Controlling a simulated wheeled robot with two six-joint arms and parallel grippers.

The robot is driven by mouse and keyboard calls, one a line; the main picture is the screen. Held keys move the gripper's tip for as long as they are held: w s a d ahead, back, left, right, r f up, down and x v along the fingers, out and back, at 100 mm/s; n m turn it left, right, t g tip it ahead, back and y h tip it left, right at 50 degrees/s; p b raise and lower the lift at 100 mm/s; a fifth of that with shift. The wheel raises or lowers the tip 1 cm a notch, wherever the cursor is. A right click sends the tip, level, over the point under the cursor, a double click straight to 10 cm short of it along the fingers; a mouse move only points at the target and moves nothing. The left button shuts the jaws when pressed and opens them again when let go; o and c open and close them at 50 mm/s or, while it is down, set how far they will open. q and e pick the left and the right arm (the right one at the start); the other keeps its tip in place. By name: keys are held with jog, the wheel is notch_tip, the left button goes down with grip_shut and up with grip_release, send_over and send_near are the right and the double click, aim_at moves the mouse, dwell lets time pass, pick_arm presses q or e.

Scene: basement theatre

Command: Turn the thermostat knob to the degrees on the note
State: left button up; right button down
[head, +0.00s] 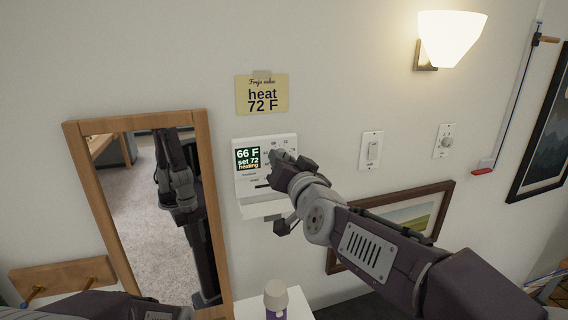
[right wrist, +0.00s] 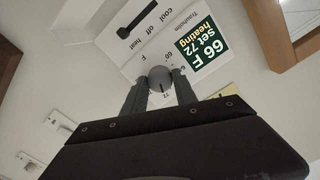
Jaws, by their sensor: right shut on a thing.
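The yellow note (head: 262,94) is on the wall and reads "heat 72 F". Below it is the white thermostat (head: 242,191). Its display (head: 247,159) reads "66 F, set 72, heating", and also shows in the right wrist view (right wrist: 201,47). My right gripper (head: 277,158) is at the thermostat's dial and hides the knob in the head view. In the right wrist view, its fingers are shut on the round grey knob (right wrist: 160,76), whose dark mark points towards the "72" label. The thermostat's dark slider (right wrist: 124,32) is at the heat end. My left gripper is not in view.
A wood-framed mirror (head: 88,172) stands left of the thermostat. A light switch (head: 371,151) and a dimmer (head: 445,141) are to its right. A framed picture (head: 440,197) hangs below, behind my right arm. A bottle (head: 276,297) stands on a white surface below.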

jog(key=c, duration=1)
grip_release()
jog(key=shift+o, duration=0.2)
jog(key=v, duration=0.9)
jog(key=shift+w, duration=0.1)
